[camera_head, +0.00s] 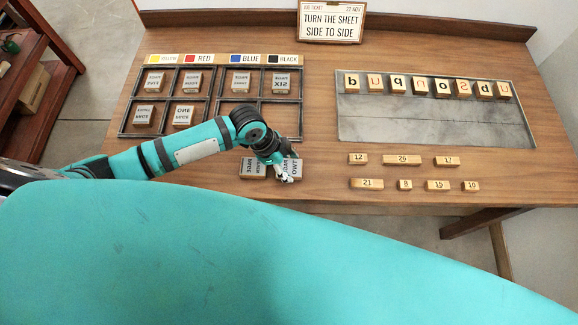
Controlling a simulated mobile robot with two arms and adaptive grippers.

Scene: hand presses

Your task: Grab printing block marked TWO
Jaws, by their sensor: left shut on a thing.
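The block marked TWO (297,168) sits on the table in front of the rack, at the right end of a short row of blocks. Its letters read mirrored. My left gripper (285,174) reaches down from the rack side and is shut at this block, covering part of it. The exact finger contact is too small to make out. Neighbouring blocks (249,169) stand close by on the left, partly hidden by the gripper. My right gripper is not in view.
A divided rack (218,102) with colour labels holds several blocks; some compartments are empty. A metal tray (430,127) has a row of letter blocks. Several number blocks (402,160) lie before it. A sign (332,22) stands at the back. My teal body fills the front.

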